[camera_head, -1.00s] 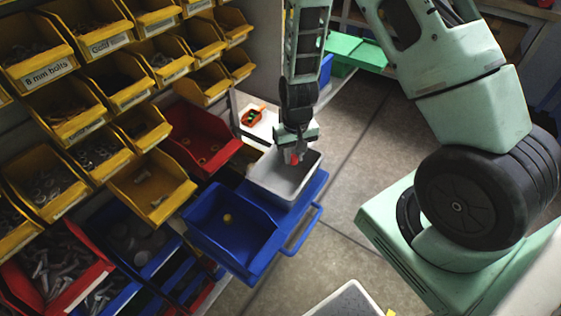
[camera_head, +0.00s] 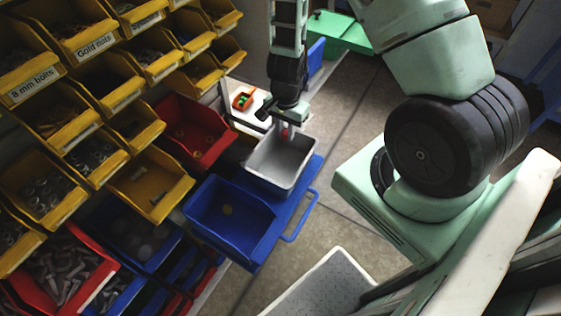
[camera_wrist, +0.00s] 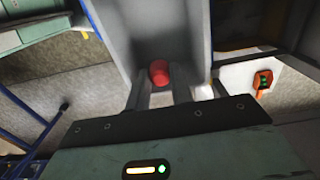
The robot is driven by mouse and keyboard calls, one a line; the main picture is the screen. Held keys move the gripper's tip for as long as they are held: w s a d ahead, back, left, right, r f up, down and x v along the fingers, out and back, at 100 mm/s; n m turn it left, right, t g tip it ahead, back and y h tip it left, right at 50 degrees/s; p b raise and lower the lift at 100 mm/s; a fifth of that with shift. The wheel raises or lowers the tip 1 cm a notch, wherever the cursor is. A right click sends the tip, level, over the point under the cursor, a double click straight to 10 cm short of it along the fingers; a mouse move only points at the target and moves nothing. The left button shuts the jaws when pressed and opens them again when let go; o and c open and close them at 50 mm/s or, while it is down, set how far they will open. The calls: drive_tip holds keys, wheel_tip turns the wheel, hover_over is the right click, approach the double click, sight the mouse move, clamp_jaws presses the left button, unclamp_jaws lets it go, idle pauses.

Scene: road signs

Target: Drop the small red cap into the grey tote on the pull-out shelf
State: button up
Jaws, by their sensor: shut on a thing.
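The small red cap (camera_wrist: 159,72) is between the fingertips of my gripper (camera_wrist: 161,92) in the wrist view. The gripper is shut on it. In the head view my gripper (camera_head: 286,130) points down over the grey tote (camera_head: 261,176), and a bit of red shows at its tips. The grey tote stands on the blue pull-out shelf (camera_head: 301,187); its wall also shows in the wrist view (camera_wrist: 198,38). How far the cap is above the tote floor I cannot tell.
A blue bin (camera_head: 246,243) with a yellow piece in it stands in front of the tote on the shelf. A red bin (camera_head: 213,157) is to the left. Yellow bins fill the left rack.

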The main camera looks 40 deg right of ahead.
wheel_tip(320, 180, down, 6)
drive_tip(key=b, duration=0.4)
drive_tip(key=shift+r+b, duration=0.25)
drive_tip(key=shift+b, duration=0.05)
drive_tip(key=o, duration=1)
wheel_tip(320, 180, up, 18)
drive_tip(key=p, duration=0.5)
drive_tip(key=shift+f+p, duration=0.25)
drive_tip(key=shift+p, duration=0.1)
